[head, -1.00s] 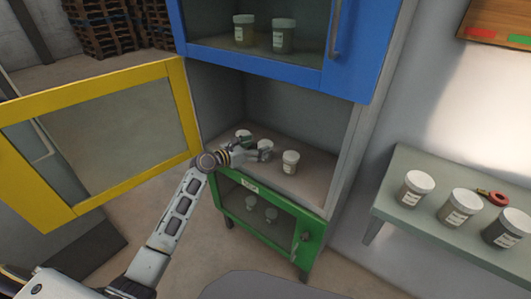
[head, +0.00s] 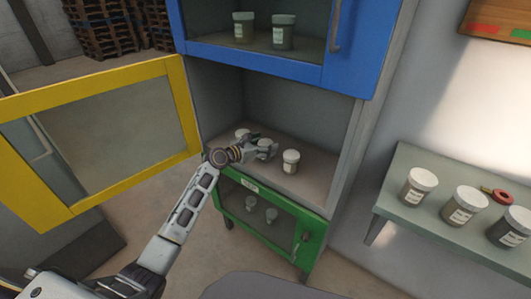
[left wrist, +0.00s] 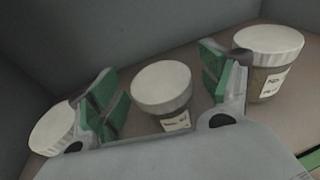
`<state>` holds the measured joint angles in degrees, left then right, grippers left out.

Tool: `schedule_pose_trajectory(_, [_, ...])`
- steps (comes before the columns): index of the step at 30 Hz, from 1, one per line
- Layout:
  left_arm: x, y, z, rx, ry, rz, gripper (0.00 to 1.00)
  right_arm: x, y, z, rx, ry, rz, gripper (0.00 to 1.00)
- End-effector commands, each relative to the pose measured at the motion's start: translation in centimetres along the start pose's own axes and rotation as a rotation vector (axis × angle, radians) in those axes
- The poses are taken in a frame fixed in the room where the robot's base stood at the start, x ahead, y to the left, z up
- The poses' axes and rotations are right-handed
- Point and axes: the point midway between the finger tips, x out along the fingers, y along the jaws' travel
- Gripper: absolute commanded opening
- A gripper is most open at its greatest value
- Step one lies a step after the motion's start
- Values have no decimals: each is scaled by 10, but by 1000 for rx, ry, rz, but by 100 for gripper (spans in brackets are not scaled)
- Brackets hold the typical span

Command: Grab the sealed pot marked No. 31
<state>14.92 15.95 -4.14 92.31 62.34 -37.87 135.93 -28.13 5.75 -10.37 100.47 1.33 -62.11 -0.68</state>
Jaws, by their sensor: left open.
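Three white-lidded pots stand in the open middle compartment. In the head view they are a back-left pot (head: 242,134), a middle pot (head: 265,144) and a right pot (head: 291,161). My left gripper (head: 262,149) is inside the compartment at the middle pot. In the left wrist view my left gripper (left wrist: 165,90) is open, its green-padded fingers to either side of the middle pot (left wrist: 163,88), which stands upright. The left pot (left wrist: 52,128) and right pot (left wrist: 268,62) are outside the fingers. Labels are too small or blurred to read. My right gripper is not in view.
The yellow door (head: 190,105) hangs open at the left. The blue upper door (head: 350,60) and the green lower door (head: 312,232) are shut, with pots behind their glass. A side bench (head: 400,215) at right holds several pots and a red-handled item (head: 502,197).

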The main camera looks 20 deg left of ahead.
Motion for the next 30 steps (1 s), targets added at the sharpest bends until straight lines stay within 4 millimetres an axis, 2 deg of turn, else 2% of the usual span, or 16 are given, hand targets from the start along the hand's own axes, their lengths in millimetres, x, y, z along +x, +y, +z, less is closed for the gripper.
schedule_pose_trajectory(5, [6, 0, 0, 1, 0, 0, 79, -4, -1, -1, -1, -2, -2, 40])
schedule_pose_trajectory(18, [5, 0, 0, 1, 0, 1, 79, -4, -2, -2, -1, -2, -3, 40])
schedule_pose_trajectory(30, [5, 0, 0, 1, 0, 1, 28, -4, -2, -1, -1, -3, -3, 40])
